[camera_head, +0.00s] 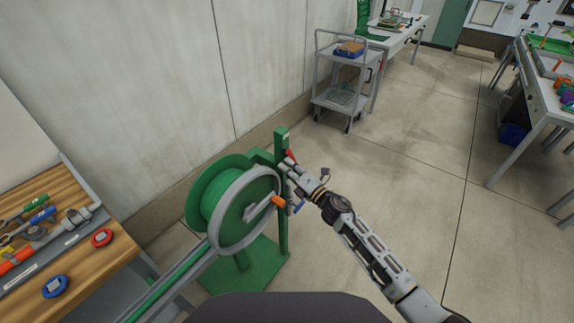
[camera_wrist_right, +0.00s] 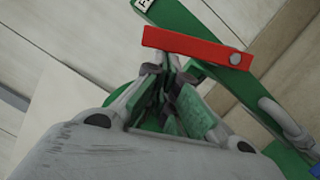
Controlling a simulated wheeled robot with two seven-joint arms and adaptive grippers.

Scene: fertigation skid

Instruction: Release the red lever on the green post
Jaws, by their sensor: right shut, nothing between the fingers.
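The green post (camera_head: 283,190) stands upright beside the green reel. The red lever (camera_head: 289,155) is on the post near its top, partly hidden by my right gripper (camera_head: 287,168). In the right wrist view the red lever (camera_wrist_right: 197,47) is a flat bar with a round pivot at its right end, lying across the green post (camera_wrist_right: 205,60). My right gripper (camera_wrist_right: 166,68) is shut and empty, with its fingertips right by the lever's lower edge; I cannot tell whether they touch. My left gripper is in neither view.
The green reel (camera_head: 213,195) with a grey rim and an orange crank handle (camera_head: 278,200) is left of the post. A wooden bench (camera_head: 88,262) with tools is at the left. A grey cart (camera_head: 341,100) stands behind.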

